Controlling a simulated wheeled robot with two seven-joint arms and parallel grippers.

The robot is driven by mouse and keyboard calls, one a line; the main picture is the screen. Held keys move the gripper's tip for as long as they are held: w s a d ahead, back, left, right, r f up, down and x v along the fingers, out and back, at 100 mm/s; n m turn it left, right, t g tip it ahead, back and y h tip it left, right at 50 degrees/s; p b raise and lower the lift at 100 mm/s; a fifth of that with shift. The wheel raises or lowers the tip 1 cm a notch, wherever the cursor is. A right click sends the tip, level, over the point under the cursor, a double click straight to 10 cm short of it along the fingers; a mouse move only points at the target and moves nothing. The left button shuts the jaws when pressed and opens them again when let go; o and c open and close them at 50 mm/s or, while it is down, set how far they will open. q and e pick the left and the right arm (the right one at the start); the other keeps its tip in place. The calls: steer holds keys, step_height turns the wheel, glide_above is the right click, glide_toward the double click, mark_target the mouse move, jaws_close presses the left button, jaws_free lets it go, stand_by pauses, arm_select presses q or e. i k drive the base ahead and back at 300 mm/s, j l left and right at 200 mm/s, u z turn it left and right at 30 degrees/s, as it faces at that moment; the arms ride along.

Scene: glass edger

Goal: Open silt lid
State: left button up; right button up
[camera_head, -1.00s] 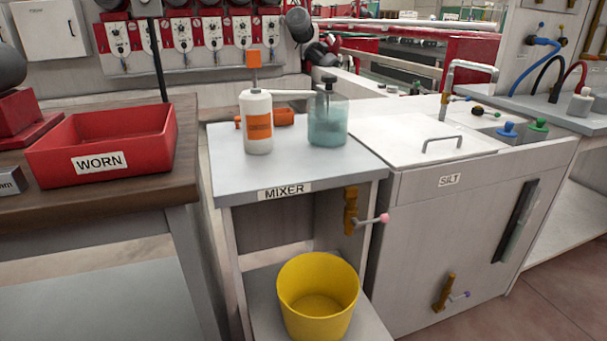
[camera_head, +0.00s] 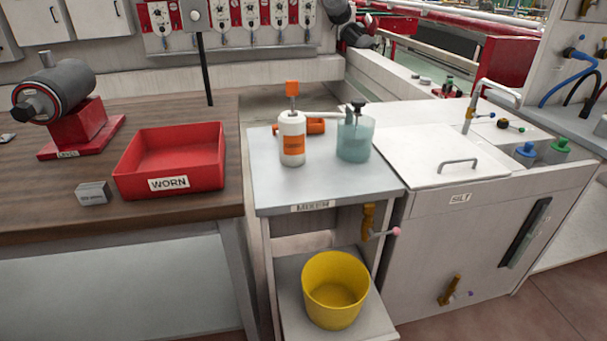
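The silt lid (camera_head: 425,150) is a white flat panel with a grey bar handle (camera_head: 457,164) near its front edge. It lies flat and closed on top of the white silt cabinet (camera_head: 440,235), which has a label reading SILT (camera_head: 460,198). A grey tap (camera_head: 478,100) stands at the lid's back right. Neither of my grippers is in view, and nothing touches the handle.
Left of the cabinet is the mixer stand (camera_head: 330,188) with a white bottle (camera_head: 292,138), a teal jug (camera_head: 355,138) and a yellow bucket (camera_head: 335,290) below. A red WORN tray (camera_head: 170,185) sits on the wooden bench (camera_head: 60,210). Valve levers stick out in front.

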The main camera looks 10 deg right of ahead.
mark_target(429, 156)
steer(key=z, duration=0.75)
